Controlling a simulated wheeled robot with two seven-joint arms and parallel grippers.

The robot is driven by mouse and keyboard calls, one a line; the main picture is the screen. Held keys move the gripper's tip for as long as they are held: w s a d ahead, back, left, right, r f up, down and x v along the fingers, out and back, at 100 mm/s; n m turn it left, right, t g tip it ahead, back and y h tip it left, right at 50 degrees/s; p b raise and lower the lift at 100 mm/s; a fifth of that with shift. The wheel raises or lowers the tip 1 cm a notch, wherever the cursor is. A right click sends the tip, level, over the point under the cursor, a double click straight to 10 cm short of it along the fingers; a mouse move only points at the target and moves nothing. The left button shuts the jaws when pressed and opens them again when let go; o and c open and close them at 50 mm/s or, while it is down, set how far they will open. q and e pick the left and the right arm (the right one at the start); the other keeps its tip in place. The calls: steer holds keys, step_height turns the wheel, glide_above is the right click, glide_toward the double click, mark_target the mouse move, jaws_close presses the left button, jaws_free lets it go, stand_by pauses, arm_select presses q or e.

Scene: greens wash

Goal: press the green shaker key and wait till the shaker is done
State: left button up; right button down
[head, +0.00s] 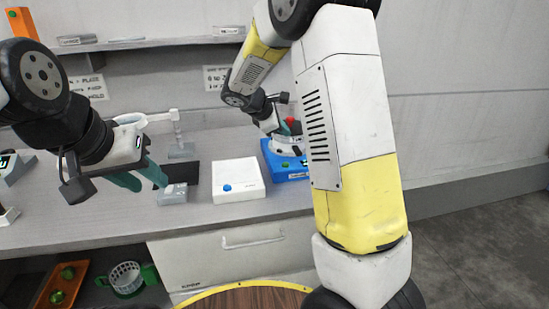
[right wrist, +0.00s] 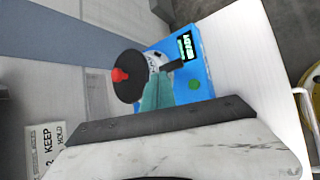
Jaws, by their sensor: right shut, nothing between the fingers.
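The blue shaker (head: 284,164) stands on the bench, partly hidden behind my right arm in the head view. The right wrist view shows its blue housing (right wrist: 210,72), a lit display (right wrist: 186,47) with green text too small to read, and the round green key (right wrist: 194,84). A black disc with a red knob (right wrist: 120,75) is beside it. My right gripper (right wrist: 158,92) is shut and empty, its teal fingertips over the shaker, close to the key; I cannot tell whether they touch it. My left gripper (head: 146,177) appears open and empty above the bench at left.
A white box with a blue knob (head: 238,181) stands left of the shaker. A small grey block (head: 173,194) is near my left gripper. A shelf (head: 130,45) runs along the wall. An orange tray (head: 62,285) and a green-handled basket (head: 126,279) sit below the bench.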

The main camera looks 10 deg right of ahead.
mark_target(284, 165)
steer(key=shift+f, duration=0.1)
steer(key=shift+f, duration=4.3)
steer(key=shift+f, duration=0.1)
steer(key=shift+f, duration=0.3)
